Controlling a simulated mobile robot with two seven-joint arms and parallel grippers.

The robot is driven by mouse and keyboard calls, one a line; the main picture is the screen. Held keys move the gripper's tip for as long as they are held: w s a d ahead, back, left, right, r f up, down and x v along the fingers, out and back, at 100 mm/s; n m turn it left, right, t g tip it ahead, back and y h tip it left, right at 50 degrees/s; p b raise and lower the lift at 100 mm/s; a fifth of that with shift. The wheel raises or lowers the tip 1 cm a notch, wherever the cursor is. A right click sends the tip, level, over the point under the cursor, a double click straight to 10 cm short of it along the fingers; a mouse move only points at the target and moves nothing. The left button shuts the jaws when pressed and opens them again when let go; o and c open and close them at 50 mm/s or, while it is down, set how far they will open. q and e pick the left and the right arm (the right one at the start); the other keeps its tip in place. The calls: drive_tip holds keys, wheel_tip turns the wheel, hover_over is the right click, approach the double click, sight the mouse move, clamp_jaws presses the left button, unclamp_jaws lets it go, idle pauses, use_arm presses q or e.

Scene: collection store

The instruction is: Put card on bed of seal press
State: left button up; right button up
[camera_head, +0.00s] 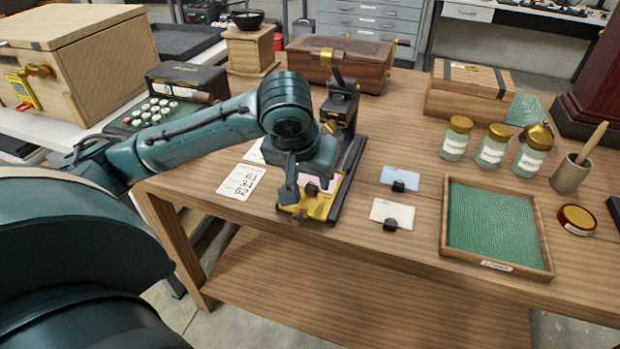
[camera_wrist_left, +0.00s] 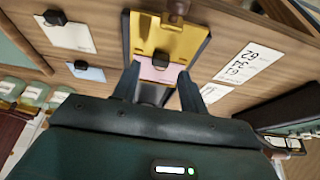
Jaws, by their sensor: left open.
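The seal press (camera_head: 343,104) stands on the wooden table, with a brass bed (camera_head: 318,207) at its front. A pink card (camera_head: 332,184) lies on the bed, partly hidden by my gripper. In the left wrist view the pink card (camera_wrist_left: 160,70) shows flat on the brass bed (camera_wrist_left: 165,37), just beyond my fingertips. My left gripper (camera_head: 308,192) is over the bed, open, with its fingers apart on either side of the card's near end (camera_wrist_left: 157,88). Nothing shows held between them. My right gripper is not in view.
A white card (camera_head: 392,213) and a blue card (camera_head: 400,175), each with a black clip, lie right of the press. Further right is a green-lined tray (camera_head: 493,225). A paper with numbers (camera_head: 241,182) lies left of the press. Several jars (camera_head: 492,146) stand behind the tray.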

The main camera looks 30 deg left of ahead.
use_arm(q)
drive_tip(key=p+v, duration=0.2)
drive_tip(key=v, duration=0.7)
drive_tip(key=shift+r, duration=0.3)
drive_tip(key=shift+s, duration=0.1)
